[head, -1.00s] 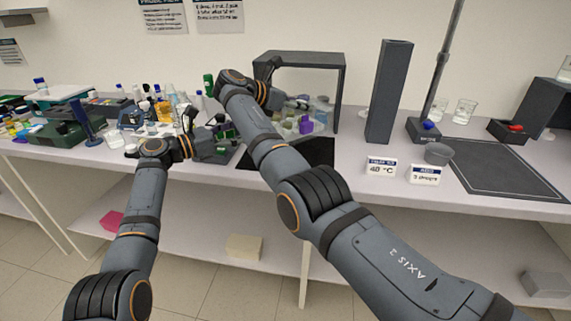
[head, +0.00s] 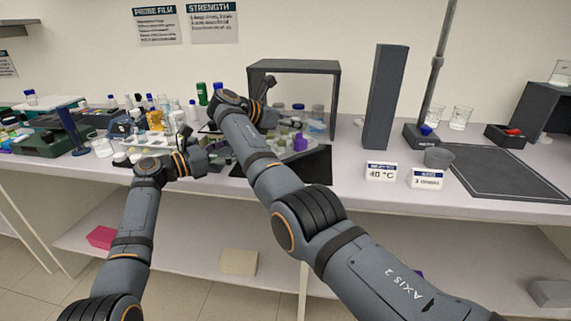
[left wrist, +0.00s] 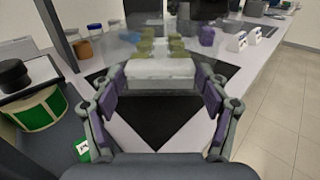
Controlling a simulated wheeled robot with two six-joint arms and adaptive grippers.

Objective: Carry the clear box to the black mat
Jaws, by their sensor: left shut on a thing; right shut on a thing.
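The clear box shows in the left wrist view (left wrist: 160,72), see-through, with a white block and several olive pieces inside. It is over the black mat (left wrist: 155,125), which also shows in the head view (head: 312,168); I cannot tell if they touch. My left gripper (left wrist: 160,95) is shut on the near end of the box, a purple-padded finger at either side. In the head view my left gripper (head: 205,160) is left of the mat. My right gripper (head: 268,105) is shut on the box's far side; its arm hides much of the box and its fingertips.
A dark grey frame (head: 335,95) stands behind the mat, with blue-lidded jars (head: 318,112) and a purple item (head: 300,142) nearby. A tall grey block (head: 385,100) and small signs (head: 380,171) stand to the right. Bottles and equipment crowd the bench at left.

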